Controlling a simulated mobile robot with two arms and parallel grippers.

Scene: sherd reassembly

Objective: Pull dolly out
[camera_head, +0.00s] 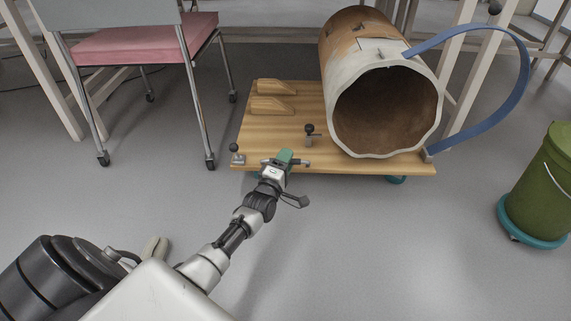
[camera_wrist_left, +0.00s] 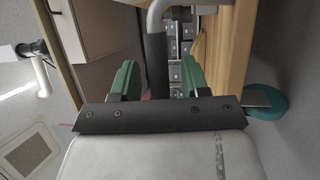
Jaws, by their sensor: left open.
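The dolly (camera_head: 300,120) is a flat wooden platform on teal casters, standing half under the bench. A large cracked clay vessel (camera_head: 350,100) lies on its right half, its open mouth facing me. A metal handle (camera_head: 304,163) with a dark grip is at the front edge. My left gripper (camera_head: 284,157), with green fingers, is at this handle. In the left wrist view, the gripper (camera_wrist_left: 158,80) is open, with the handle's dark grip (camera_wrist_left: 157,62) between its fingers and a gap on both sides. My right gripper is not in view.
A blue curved strap (camera_head: 525,80) arches off the vessel's right side. Wooden wedges (camera_head: 272,105) and small clamps (camera_head: 309,130) sit on the dolly. A pink-seated chair (camera_head: 150,45) stands left; a green bin (camera_head: 540,190) on a teal wheeled base stands right. The floor in front is clear.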

